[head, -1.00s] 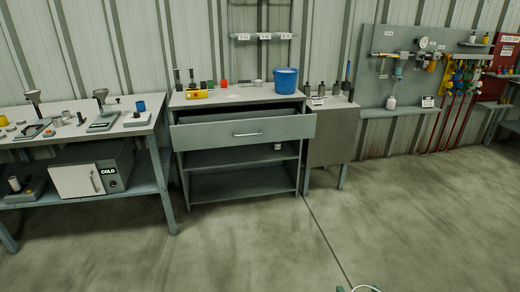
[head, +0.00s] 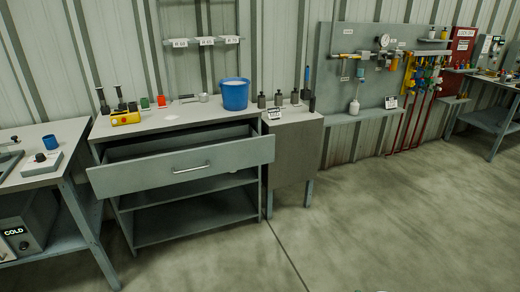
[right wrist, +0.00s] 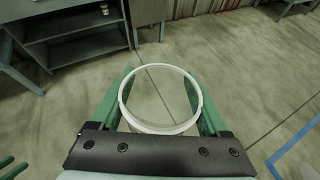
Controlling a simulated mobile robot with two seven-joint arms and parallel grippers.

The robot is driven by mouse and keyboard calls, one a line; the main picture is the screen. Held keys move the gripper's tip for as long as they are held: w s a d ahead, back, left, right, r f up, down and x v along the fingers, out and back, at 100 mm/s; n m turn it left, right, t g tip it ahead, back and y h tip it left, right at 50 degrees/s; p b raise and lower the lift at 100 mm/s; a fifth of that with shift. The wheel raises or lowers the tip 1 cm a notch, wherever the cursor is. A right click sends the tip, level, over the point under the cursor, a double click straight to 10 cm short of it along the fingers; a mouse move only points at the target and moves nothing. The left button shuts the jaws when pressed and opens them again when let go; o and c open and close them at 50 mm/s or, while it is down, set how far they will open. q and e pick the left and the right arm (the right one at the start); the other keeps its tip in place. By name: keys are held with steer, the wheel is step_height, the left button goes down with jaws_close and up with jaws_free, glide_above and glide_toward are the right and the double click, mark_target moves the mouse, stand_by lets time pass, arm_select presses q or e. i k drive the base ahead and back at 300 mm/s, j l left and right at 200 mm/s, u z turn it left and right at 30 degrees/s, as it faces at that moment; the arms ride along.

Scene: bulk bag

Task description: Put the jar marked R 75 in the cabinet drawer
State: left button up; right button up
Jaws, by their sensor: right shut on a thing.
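My right gripper (right wrist: 160,98) has its green fingers on either side of a round, clear jar with a white rim (right wrist: 160,129) and is shut on it. I look down on the jar from its rim end; no marking on it can be read. A sliver of a pale thing shows at the bottom edge of the head view. The grey cabinet (head: 195,215) stands ahead, away from the gripper. Its top drawer (head: 150,176) is pulled out, with its inside partly visible behind the front. Green finger-like parts, perhaps my left gripper (right wrist: 12,168), show at the right wrist view's lower left corner.
A blue bucket (head: 235,97), a yellow box (head: 125,118) and small items stand on the cabinet top. A wall rack (head: 206,41) carries R labels. A bench (head: 70,140) stands left and a small side cabinet (head: 295,150) right. The floor ahead is clear.

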mark_target(207, 160)
steer(key=i+l+u, duration=0.25)
steer(key=i, duration=0.25)
steer(key=i+l+u, duration=0.15)
steer(key=i+u, duration=0.15)
steer(key=i, duration=0.15)
steer(key=i+l+u, duration=0.2)
steer(key=u, duration=0.2)
steer(key=i+l+u, duration=0.5)
steer(key=u, duration=0.25)
steer(key=i+l+u, duration=0.15)
steer(key=l+u, duration=0.25)
steer(key=i+l+u, duration=0.1)
steer(key=l+u, duration=0.15)
steer(key=l, duration=0.15)
steer(key=i+l+u, duration=0.2)
steer(key=l, duration=0.25)
steer(key=k+j, duration=0.05)
steer(key=k, duration=0.05)
